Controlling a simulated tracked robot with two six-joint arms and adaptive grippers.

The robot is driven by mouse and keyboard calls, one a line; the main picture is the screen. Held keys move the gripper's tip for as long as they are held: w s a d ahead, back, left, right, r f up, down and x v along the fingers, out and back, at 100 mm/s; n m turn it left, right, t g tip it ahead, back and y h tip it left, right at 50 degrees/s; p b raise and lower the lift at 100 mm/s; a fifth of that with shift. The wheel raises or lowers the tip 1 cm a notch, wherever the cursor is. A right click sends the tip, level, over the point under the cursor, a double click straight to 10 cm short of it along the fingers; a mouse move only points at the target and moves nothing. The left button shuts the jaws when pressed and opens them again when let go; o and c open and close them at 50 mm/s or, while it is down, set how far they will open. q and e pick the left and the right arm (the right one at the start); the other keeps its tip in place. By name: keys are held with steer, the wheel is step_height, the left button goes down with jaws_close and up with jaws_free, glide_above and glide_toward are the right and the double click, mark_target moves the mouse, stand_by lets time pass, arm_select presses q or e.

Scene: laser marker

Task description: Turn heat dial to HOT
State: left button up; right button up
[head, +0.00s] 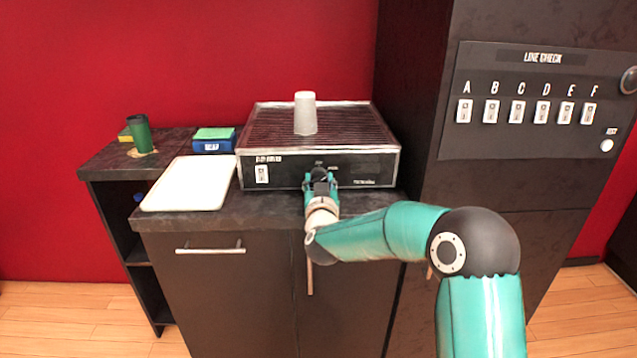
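The heat dial (319,172) is a dark round knob on the front panel of the black laser marker (283,171). Small lettering shows around the dial, but its setting is too small to read. My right gripper (320,184) is at the dial, with its teal fingers on either side of the knob's lower part. Whether the fingers touch or grip the knob cannot be made out. The gripper and wrist hide part of the dial and panel. My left gripper is not in view.
An upturned grey cup (305,115) stands on the machine's ribbed top. A white tray (187,184) lies left of it on the counter. A switch panel (540,100) is on the right cabinet.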

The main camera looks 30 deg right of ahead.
steer(key=shift+a, duration=0.1)
steer(key=shift+c, duration=1.2)
steer(key=m+b, duration=0.1)
steer(key=b, duration=0.1)
steer(key=shift+f+m+b, duration=0.15)
steer(key=shift+m+b, duration=0.2)
steer(key=shift+m, duration=0.05)
steer(key=m+b, duration=0.3)
steer(key=shift+m+b, duration=0.3)
steer(key=shift+b, duration=0.05)
steer(key=m+b, duration=0.3)
steer(key=shift+r+m+b, duration=0.2)
steer(key=shift+m+b, duration=0.8)
steer(key=shift+m, duration=0.7)
